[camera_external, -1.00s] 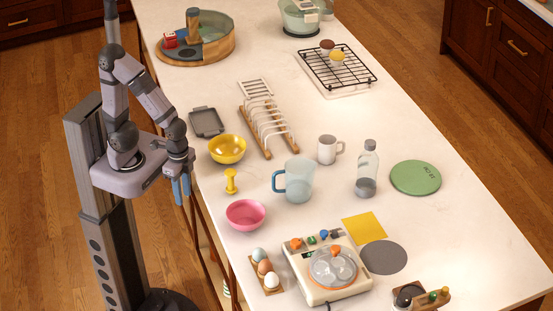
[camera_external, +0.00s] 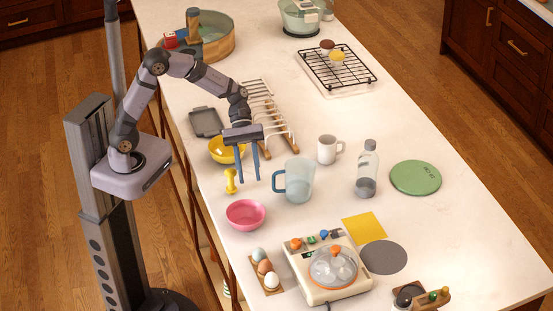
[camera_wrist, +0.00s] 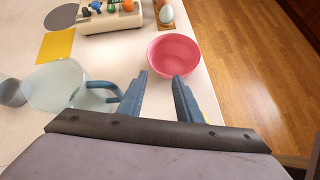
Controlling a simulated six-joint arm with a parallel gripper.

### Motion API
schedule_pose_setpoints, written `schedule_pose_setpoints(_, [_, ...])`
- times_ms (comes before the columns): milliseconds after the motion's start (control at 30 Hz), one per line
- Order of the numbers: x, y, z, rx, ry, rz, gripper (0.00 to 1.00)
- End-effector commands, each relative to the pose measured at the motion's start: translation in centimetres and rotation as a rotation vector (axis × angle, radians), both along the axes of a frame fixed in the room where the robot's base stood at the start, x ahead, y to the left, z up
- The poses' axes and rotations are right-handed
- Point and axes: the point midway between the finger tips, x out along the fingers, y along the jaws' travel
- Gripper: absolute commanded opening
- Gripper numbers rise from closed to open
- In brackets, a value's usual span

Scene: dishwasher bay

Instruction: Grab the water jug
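The water jug (camera_external: 299,181) is clear, pale blue and upright on the counter, with a blue handle on its left side. In the wrist view the jug (camera_wrist: 58,82) is at the left, its handle reaching toward my left finger. My gripper (camera_external: 250,180) is open and empty, fingers pointing down, just left of the jug's handle and above the counter. In the wrist view my gripper (camera_wrist: 160,83) shows its two fingers apart, with nothing between them. I cannot tell whether a finger touches the handle.
A pink bowl (camera_external: 246,214) is in front of my fingers, and a yellow bowl (camera_external: 222,150) is partly behind my gripper. A yellow shaker-like item (camera_external: 231,181) stands left. A wooden rack (camera_external: 279,130) is behind.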

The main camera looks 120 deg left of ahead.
Motion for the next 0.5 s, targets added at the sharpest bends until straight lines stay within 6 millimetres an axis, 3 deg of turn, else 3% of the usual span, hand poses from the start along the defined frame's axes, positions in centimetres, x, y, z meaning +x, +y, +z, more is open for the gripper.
schedule_pose_setpoints(33, [1.1,2.5,0.8,-0.076,-0.006,0.108,0.32])
schedule_pose_setpoints(100, [2.3,5.2,2.1,-0.172,-0.02,0.224,0.32])
schedule_pose_setpoints(300, [1.7,7.3,0.0,-0.289,-0.084,0.284,0.32])
schedule_pose_setpoints(500, [1.5,8.3,-0.6,-0.324,-0.12,0.309,0.32])
